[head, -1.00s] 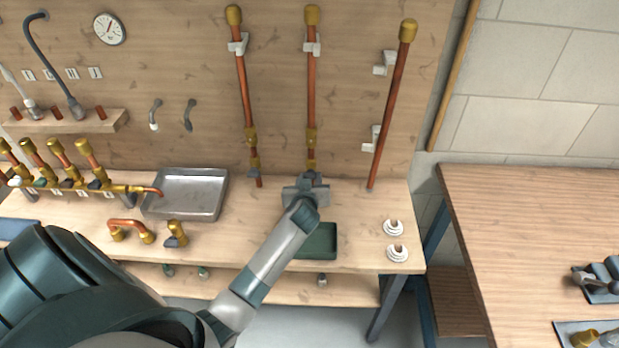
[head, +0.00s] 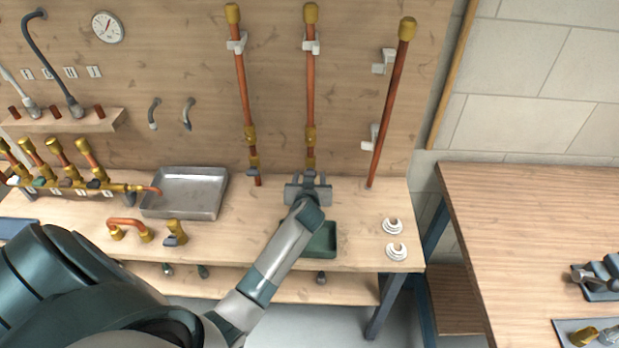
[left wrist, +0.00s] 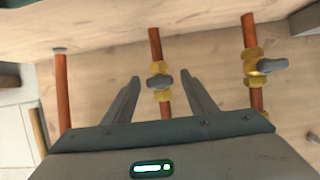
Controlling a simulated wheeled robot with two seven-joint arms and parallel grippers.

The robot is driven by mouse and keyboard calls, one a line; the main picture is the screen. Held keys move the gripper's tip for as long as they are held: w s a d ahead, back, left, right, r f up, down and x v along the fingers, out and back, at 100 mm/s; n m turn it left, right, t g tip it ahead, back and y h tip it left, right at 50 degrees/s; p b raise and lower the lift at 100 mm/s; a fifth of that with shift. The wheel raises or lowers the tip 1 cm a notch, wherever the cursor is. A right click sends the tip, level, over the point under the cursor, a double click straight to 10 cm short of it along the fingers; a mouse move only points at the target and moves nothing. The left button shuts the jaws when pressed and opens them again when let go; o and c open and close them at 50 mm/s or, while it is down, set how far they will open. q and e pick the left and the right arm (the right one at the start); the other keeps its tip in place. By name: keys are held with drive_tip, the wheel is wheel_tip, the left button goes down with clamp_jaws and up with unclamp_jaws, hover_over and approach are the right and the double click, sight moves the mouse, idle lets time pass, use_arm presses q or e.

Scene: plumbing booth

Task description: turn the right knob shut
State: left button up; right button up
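The right knob (left wrist: 160,81) is a small grey handle on a brass valve on the middle copper pipe (head: 311,85). In the left wrist view it lies roughly across the pipe. In the head view my gripper hides it. My left gripper (head: 308,184) is at the lower end of this pipe. In the left wrist view its two fingers (left wrist: 159,78) are apart, one on each side of the knob, with gaps showing. Whether they are level with the knob in depth is hard to tell. My right gripper is out of view.
The left copper pipe (head: 241,90) carries a similar valve with a grey knob (head: 253,172). A third pipe (head: 390,110) leans at the right. Below are a metal tray (head: 187,212), a green tray (head: 322,252) and white rings (head: 393,226) on the bench.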

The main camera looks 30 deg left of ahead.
use_arm(q)
drive_tip(key=b+v, duration=0.4)
drive_tip(key=v, duration=1.3)
drive_tip(key=shift+s, duration=0.15)
idle(0.3)
